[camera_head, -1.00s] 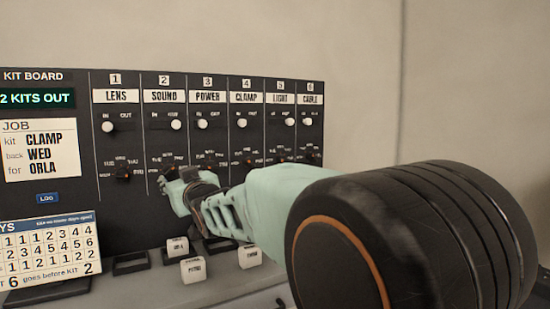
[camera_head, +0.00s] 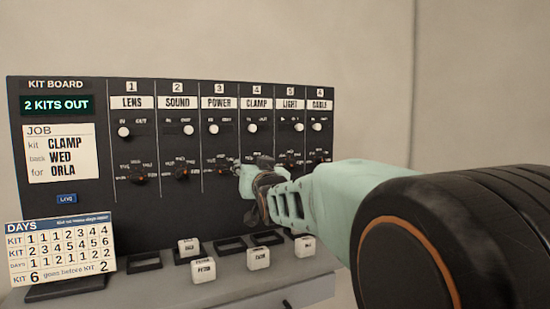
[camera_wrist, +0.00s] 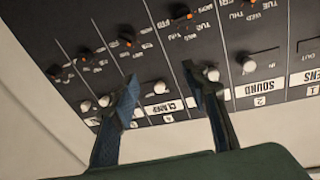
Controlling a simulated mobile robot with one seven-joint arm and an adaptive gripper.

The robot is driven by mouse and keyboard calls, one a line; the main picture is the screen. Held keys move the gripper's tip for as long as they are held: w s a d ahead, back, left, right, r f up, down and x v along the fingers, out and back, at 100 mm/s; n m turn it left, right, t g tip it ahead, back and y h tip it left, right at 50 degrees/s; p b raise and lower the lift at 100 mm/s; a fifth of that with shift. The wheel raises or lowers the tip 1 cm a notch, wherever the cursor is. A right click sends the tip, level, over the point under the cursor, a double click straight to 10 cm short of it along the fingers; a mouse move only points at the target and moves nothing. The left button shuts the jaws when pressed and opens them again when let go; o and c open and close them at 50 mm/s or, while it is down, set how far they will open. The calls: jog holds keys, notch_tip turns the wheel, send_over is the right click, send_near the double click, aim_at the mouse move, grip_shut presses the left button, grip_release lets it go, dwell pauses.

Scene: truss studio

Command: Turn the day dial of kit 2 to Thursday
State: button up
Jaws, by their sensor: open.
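The kit 2 SOUND day dial (camera_head: 182,174) is a small dark knob in the second column of the black kit board. It is uncovered in the head view, but its pointer and day labels are too small to read.
The kit 3 dial (camera_head: 222,170) is just left of my gripper. White sliding knobs, such as the kit 2 one (camera_head: 188,130), stick out above the dials. Labelled blocks (camera_head: 203,270) stand on the ledge below. A DAYS card (camera_head: 62,250) stands at lower left.

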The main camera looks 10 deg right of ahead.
jog(key=s+d+r+m+h, duration=0.1)
jog(key=d+r+m+h, duration=0.1)
jog(key=d, duration=0.9)
jog(key=m+h, duration=0.1)
jog(key=m, duration=0.1)
jog(key=shift+s+r+m+p, duration=0.15)
jog(key=shift+s+m+p, duration=0.15)
jog(key=shift+p, duration=0.1)
